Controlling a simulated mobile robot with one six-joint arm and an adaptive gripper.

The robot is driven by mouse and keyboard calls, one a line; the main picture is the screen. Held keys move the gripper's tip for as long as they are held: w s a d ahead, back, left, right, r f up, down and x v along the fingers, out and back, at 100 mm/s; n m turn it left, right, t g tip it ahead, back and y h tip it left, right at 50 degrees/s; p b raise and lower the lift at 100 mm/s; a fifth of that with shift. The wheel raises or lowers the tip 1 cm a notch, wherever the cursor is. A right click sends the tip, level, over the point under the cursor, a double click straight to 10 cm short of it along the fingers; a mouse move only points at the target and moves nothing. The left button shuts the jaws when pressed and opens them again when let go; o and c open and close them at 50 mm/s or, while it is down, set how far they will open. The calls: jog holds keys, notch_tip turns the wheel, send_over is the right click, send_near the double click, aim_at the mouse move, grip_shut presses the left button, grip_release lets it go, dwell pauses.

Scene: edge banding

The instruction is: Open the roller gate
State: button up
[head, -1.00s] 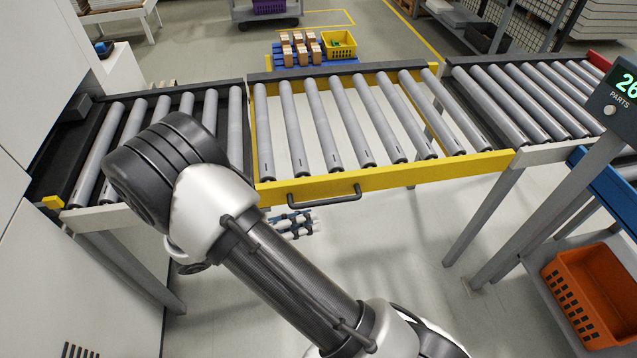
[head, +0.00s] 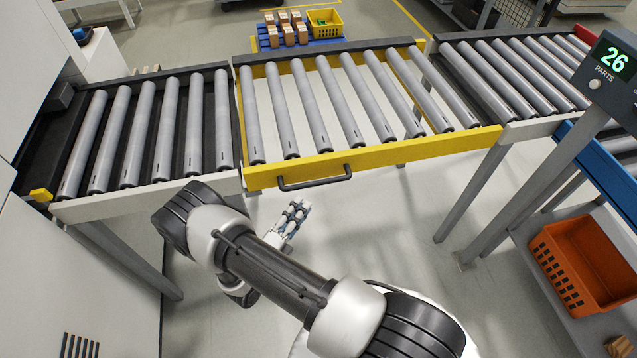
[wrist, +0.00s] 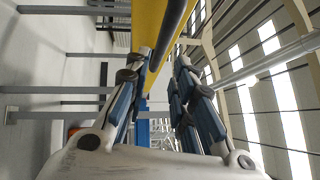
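The roller gate (head: 375,158) is a yellow-framed section of grey rollers, level and in line with the conveyors on both sides. Its dark bar handle (head: 314,182) is on the front yellow rail, left of the middle. My gripper (head: 299,207) is just below and in front of the handle, with its fingers pointing up toward it. In the wrist view the two fingers of my gripper (wrist: 165,60) stand apart and open. The handle (wrist: 172,35) shows as a dark bar beyond the fingertips, beside the yellow rail (wrist: 147,22). I cannot tell whether they touch.
Fixed roller conveyors flank the gate on the left (head: 130,130) and right (head: 515,80). A grey leg (head: 470,195) and an orange crate (head: 590,265) on a shelf stand at right. Boxes and a yellow bin (head: 325,22) lie behind the gate. The floor in front is clear.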

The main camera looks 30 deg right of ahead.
aim_at(319, 181)
jog(key=b+x, duration=0.1)
jog(key=x, duration=0.9)
jog(key=shift+d, duration=0.15)
grip_shut()
